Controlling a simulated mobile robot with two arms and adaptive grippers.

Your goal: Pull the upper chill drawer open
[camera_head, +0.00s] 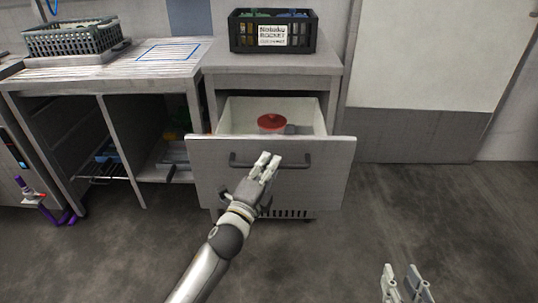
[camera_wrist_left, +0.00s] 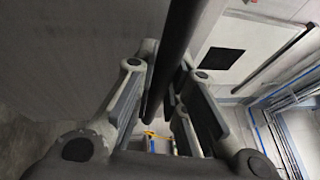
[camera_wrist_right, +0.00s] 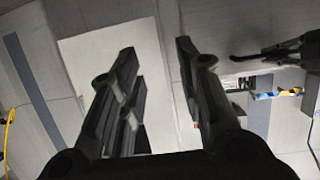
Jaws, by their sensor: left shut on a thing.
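The upper chill drawer (camera_head: 215,153) is pulled out from its grey cabinet, and its pale inside (camera_head: 240,112) shows with a red-lidded container (camera_head: 271,123) in it. My left gripper (camera_head: 266,166) is at the dark bar handle (camera_head: 298,160) on the drawer front. In the left wrist view the handle bar (camera_wrist_left: 176,50) runs between the fingers of my left gripper (camera_wrist_left: 160,90), which is shut on it. My right gripper (camera_head: 404,278) is low at the right in the head view, away from the drawer. In the right wrist view its fingers (camera_wrist_right: 158,70) are apart with nothing between them.
A black crate (camera_head: 245,37) with a label stands on the cabinet top. A grey basket (camera_head: 72,40) sits on the ribbed worktop (camera_head: 135,66) at the left, above open shelves. A vent grille (camera_head: 283,213) is below the drawer. The floor (camera_head: 420,205) at the right is clear.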

